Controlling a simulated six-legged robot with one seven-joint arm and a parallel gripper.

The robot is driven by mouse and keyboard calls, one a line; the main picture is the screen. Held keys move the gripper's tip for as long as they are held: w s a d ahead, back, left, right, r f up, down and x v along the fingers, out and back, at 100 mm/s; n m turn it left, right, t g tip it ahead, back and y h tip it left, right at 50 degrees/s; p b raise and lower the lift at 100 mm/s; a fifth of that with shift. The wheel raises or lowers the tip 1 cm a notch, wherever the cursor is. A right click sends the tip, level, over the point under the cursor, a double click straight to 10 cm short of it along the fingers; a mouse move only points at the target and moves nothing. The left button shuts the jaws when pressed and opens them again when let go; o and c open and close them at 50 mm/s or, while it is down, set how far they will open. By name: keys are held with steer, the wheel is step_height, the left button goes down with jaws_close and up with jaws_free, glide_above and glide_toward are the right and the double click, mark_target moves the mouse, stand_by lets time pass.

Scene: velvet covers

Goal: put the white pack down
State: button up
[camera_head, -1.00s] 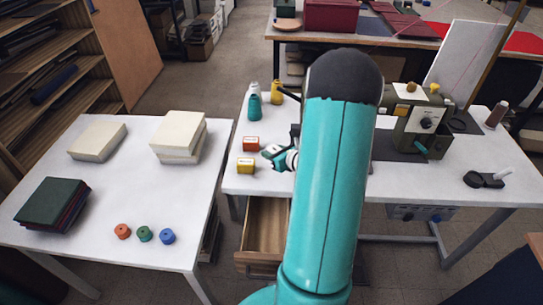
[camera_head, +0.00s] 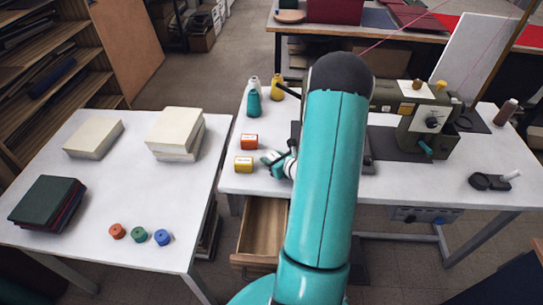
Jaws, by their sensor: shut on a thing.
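My gripper (camera_head: 273,161) is low over the left part of the sewing table (camera_head: 300,185), left of my teal arm. It is shut on the white pack (camera_head: 268,157), of which only a small pale bit shows at the fingers. The picture is too small to tell whether the pack touches the table top. A red-orange pack (camera_head: 249,141) and a yellow pack (camera_head: 244,163), both with pale labels, lie just left of my gripper.
A teal spool (camera_head: 254,103) and a yellow spool (camera_head: 277,89) stand behind. The sewing machine (camera_head: 420,115) is to the right. A drawer (camera_head: 263,230) hangs open below. The left table (camera_head: 100,243) holds pale stacks (camera_head: 176,132), dark covers (camera_head: 45,203) and small coloured rolls.

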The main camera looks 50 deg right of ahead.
steer(key=shift+a+f, duration=0.1)
steer(key=shift+f, duration=0.05)
steer(key=o, duration=1)
steer(key=shift+w, duration=0.1)
